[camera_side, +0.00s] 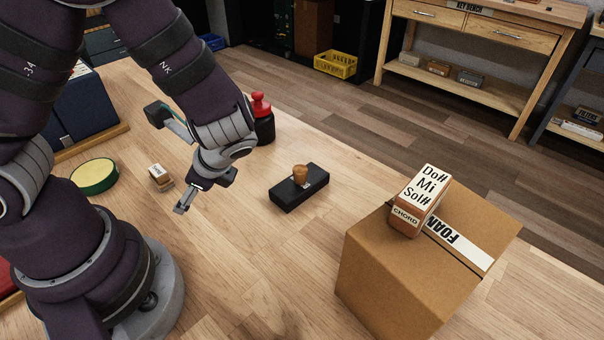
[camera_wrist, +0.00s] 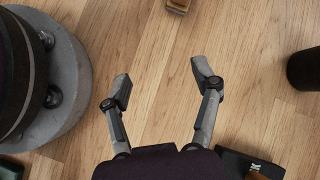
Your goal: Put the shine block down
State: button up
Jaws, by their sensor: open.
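A small wood-brown block (camera_side: 160,177) with a pale top lies flat on the wooden bench, left of my gripper (camera_side: 203,194) in the side view. I take it to be the shine block, but its lettering is too small to read. The wrist view shows part of a brown block (camera_wrist: 178,5) at its top edge, apart from my fingers. In the wrist view my gripper (camera_wrist: 162,82) has its fingers spread, with only bare bench between them. It holds nothing.
A black block (camera_side: 300,190) with a wooden knob stands right of my gripper. A red-topped black bottle (camera_side: 262,122) stands behind. A cardboard box (camera_side: 390,275) carries a chord block (camera_side: 420,200). A round green tin (camera_side: 94,177) is at left. Bare bench lies in front of my gripper.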

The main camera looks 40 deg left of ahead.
aim_at(159, 172)
jog(key=a+m+y, duration=0.1)
jog(key=m+y, duration=0.1)
jog(key=a+f+m+t+y, duration=0.1)
jog(key=a+m, duration=0.1)
jog(key=a+f+m+y, duration=0.1)
jog(key=m+y, duration=0.1)
jog(key=m, duration=0.1)
jog(key=shift+s+a+t+y, duration=0.15)
jog(key=shift+a+t+y, duration=0.15)
jog(key=shift+a+t, duration=0.1)
jog(key=x, duration=1)
jog(key=shift+s+a+r, duration=0.15)
jog(key=shift+s+a, duration=0.05)
jog(key=shift+a, duration=0.1)
grip_shut()
jog(key=shift+r, duration=0.15)
